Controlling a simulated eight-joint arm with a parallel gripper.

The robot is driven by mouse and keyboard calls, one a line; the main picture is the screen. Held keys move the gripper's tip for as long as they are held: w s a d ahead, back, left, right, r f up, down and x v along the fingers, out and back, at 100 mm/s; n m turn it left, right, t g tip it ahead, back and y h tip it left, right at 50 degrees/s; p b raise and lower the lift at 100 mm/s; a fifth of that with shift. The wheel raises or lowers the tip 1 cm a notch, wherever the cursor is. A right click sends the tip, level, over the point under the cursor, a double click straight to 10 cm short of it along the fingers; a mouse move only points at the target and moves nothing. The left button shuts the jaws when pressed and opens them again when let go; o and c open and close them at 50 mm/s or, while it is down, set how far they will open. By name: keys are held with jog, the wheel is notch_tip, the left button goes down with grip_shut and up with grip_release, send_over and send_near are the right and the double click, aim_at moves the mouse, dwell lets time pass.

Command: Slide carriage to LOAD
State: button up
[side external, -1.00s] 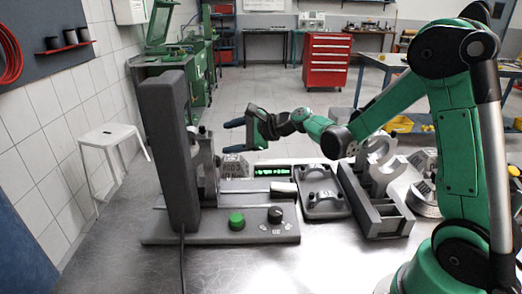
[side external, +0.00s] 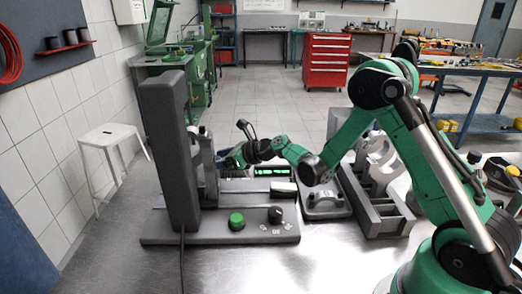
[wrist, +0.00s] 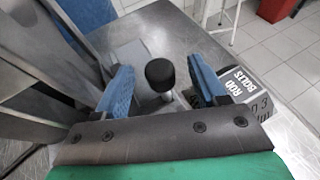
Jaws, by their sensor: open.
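My gripper (wrist: 160,72) is open in the wrist view, with one blue finger on each side of a black round knob (wrist: 160,73). Clear gaps show between the knob and both fingers. The knob stands on a light metal stem by a grey block, perhaps the carriage. In the side external view, my gripper (side external: 236,158) is low behind the grey press-like machine (side external: 172,150), right of its upright metal parts (side external: 207,165). Its fingertips, the knob and most of the carriage are hidden there. I cannot read a LOAD mark.
A box marked ROD BOLTS (wrist: 240,82) stands close by the right finger. The machine base carries a green button (side external: 237,221) and a black knob (side external: 275,214). The front bench is clear.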

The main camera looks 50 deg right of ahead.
jog(key=shift+w+a+f, duration=0.25)
jog(key=shift+w, duration=0.35)
jog(key=shift+c, duration=0.2)
grip_shut()
dwell(0.9)
